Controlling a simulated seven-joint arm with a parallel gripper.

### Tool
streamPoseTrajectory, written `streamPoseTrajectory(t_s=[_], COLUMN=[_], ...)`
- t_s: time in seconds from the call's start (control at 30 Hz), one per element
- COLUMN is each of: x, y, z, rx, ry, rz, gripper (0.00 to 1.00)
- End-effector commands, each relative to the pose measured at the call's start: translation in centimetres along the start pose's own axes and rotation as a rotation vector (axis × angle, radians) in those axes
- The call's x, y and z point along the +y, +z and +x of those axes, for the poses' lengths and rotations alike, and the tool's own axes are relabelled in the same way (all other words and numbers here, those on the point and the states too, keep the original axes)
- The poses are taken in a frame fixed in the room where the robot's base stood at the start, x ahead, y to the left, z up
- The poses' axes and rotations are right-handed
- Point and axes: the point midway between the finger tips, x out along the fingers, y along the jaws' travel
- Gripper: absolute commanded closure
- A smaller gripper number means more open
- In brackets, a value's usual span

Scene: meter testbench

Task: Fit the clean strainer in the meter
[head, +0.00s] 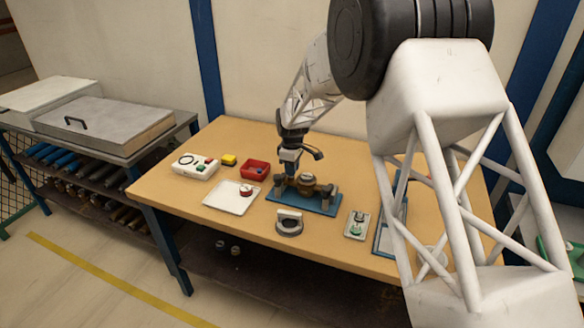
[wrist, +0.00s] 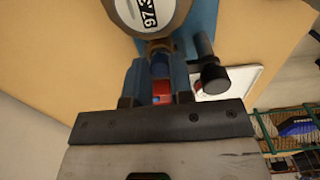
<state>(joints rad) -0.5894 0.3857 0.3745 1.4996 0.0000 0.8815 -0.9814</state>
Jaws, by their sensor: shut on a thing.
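The brass meter (head: 306,184) is held on a blue bench stand (head: 318,205). In the wrist view its white dial (wrist: 140,12) and brass end (wrist: 158,46) show at the top. My gripper (head: 289,167) is at the meter's left end. In the wrist view my gripper (wrist: 160,70) is shut on a small blue part, seemingly the strainer (wrist: 159,65), mostly hidden between the fingers. It is lined up close to the brass end; I cannot tell whether it is inside. Something red shows behind it between the fingers.
A red bin (head: 247,174) with a dark blue item stands left of my gripper. A white tray (head: 221,201) holds a round red-marked part (head: 245,190).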

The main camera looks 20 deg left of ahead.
Motion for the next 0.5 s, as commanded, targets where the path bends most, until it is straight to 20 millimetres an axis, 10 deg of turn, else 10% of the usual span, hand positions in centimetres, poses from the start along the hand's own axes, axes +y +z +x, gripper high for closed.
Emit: streamPoseTrajectory(t_s=[0.5], x=[0.00], y=[0.00], z=[0.53], rx=[0.000], ry=[0.000], rz=[0.000], gripper=[0.92])
